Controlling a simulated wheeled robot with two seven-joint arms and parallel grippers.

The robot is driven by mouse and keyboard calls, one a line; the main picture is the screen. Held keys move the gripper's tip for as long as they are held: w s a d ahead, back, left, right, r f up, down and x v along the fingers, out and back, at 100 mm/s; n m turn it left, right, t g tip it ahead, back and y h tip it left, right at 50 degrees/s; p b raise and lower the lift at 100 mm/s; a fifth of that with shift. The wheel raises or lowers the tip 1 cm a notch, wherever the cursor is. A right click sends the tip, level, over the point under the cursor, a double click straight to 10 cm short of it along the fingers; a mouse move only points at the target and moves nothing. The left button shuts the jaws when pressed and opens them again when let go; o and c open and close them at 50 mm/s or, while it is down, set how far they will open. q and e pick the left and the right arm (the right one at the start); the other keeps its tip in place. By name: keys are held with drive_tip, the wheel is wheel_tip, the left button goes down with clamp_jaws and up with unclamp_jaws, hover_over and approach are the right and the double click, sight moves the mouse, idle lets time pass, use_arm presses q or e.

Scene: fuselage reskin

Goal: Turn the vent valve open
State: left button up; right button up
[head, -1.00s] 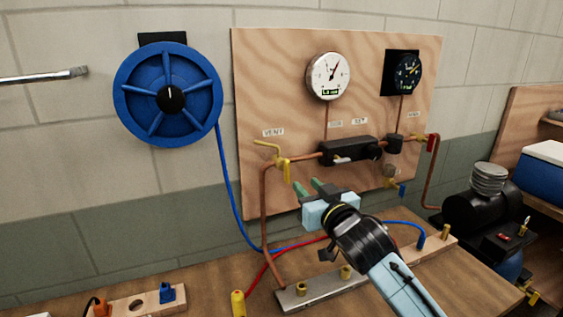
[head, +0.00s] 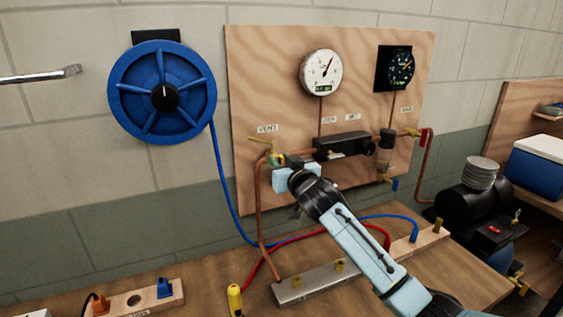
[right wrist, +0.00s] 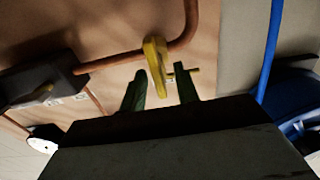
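The vent valve (head: 277,159) is a yellow fitting on the copper pipe, under the VENT label (head: 267,128) at the left of the plywood board. Its yellow lever (head: 259,140) points up and to the left in the head view. My right gripper (head: 284,161) is at the valve and partly covers it. In the right wrist view the two green fingers of my right gripper (right wrist: 160,84) stand apart, with the yellow valve part (right wrist: 155,60) in the gap between them. I see no clear contact. My left gripper is not in view.
The plywood board (head: 240,80) also carries a white gauge (head: 321,72), a black gauge (head: 396,68) and a black regulator block (head: 343,145). A blue hose reel (head: 140,105) hangs at left. Below are a metal manifold strip (head: 310,285) and a red hose (head: 253,276).

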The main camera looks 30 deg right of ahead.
clamp_jaws()
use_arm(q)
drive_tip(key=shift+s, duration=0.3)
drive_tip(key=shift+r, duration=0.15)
use_arm(e)
drive_tip(key=n+p, duration=0.2)
drive_tip(key=n, duration=0.1)
drive_tip(key=shift+a, duration=0.25)
use_arm(q)
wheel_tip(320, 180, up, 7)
drive_tip(key=p, duration=0.5)
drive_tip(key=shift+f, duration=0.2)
use_arm(e)
drive_tip(key=n, duration=0.5)
drive_tip(key=f+n, duration=0.1)
drive_tip(key=n, duration=0.3)
drive_tip(key=a+n, duration=0.1)
drive_tip(key=n, duration=0.4)
drive_tip(key=shift+f+n, duration=0.3)
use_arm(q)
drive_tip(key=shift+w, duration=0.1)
use_arm(e)
drive_tip(key=shift+n, duration=0.3)
